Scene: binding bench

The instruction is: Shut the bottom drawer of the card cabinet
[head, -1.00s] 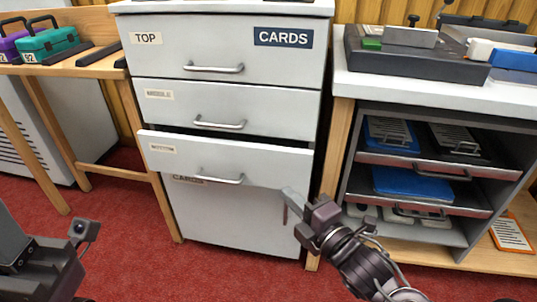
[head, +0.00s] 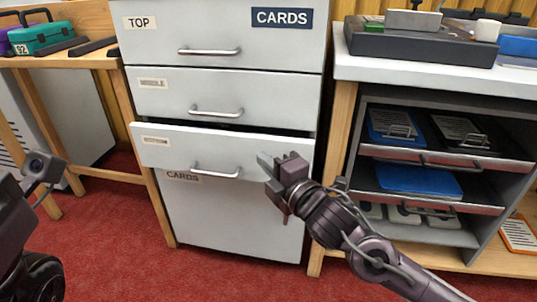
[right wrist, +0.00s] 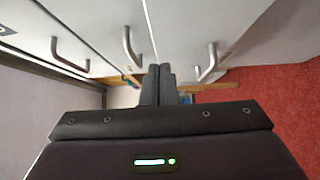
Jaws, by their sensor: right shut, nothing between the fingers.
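The white card cabinet (head: 300,85) stands in the middle of the head view, with three drawers above a lower panel marked CARDS. Its bottom drawer (head: 225,148) sticks out a little, with a dark gap above its front. The top and middle drawers look shut. My right gripper (head: 266,163) is shut and empty, at the right part of the bottom drawer's front, right of its handle (head: 216,172). I cannot tell whether it touches the front. In the right wrist view its fingers (right wrist: 158,82) are together, between drawer handles.
A wooden bench with a green case (head: 40,36) stands at the left. At the right, a shelf unit (head: 345,135) holds trays with blue and dark items, close to the cabinet and my right arm. Red carpet (head: 150,270) in front is clear.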

